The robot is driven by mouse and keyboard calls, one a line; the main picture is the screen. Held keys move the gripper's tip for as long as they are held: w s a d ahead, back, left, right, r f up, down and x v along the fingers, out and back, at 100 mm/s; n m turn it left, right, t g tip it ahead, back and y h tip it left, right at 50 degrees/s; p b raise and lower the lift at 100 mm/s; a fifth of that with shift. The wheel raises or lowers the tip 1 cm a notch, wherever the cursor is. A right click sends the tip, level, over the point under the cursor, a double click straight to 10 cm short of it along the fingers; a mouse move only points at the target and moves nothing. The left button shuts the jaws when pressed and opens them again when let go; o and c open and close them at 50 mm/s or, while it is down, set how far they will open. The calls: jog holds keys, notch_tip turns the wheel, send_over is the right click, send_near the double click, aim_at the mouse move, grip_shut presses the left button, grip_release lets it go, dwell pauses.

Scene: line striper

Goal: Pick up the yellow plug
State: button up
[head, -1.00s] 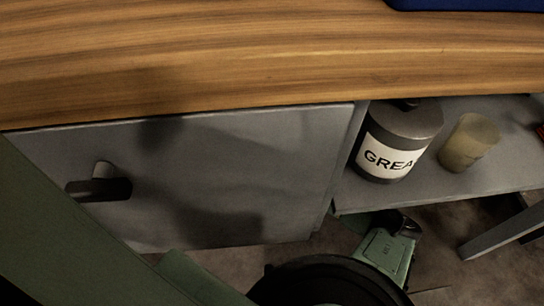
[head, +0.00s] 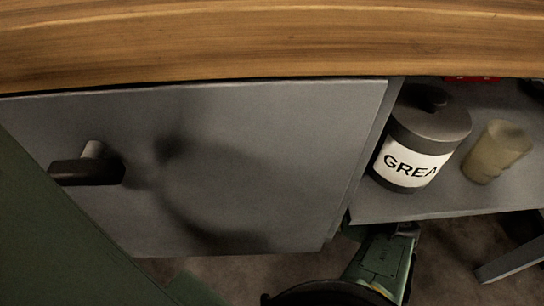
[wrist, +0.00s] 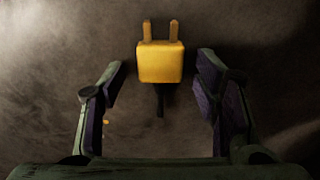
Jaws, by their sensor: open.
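The yellow plug (wrist: 160,63) shows in the wrist view, upper middle, with two prongs pointing up in the picture and a dark cord below its body. It appears to be on the brown-grey floor. My gripper (wrist: 160,82) is open, with one finger on each side of the plug and a gap on both sides. The plug lies between and slightly beyond the fingertips; the fingers do not touch it. In the head view the plug is not visible, and my gripper's fingers cannot be made out there.
A wooden worktop (head: 270,40) spans the top of the head view. Below it is a grey cabinet door (head: 250,150) with a dark handle (head: 88,168). To its right, a grease jar (head: 425,135) and a tan cup (head: 496,152) stand on a grey shelf (head: 385,206).

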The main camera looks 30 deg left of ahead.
jog(key=shift+c, duration=0.2)
grip_shut()
dwell(0.4)
jog(key=shift+r, duration=0.55)
jog(key=r+p, duration=0.2)
jog(key=r, duration=0.1)
jog(key=shift+s, duration=0.35)
jog(key=s+p, duration=0.1)
jog(key=s, duration=0.4)
jog(key=s+d+p, duration=0.1)
jog(key=s, duration=0.4)
jog(key=s+r+p, duration=0.1)
jog(key=s, duration=0.4)
jog(key=shift+s+d+p, duration=0.1)
jog(key=shift+d+p, duration=0.25)
jog(key=shift+d, duration=0.05)
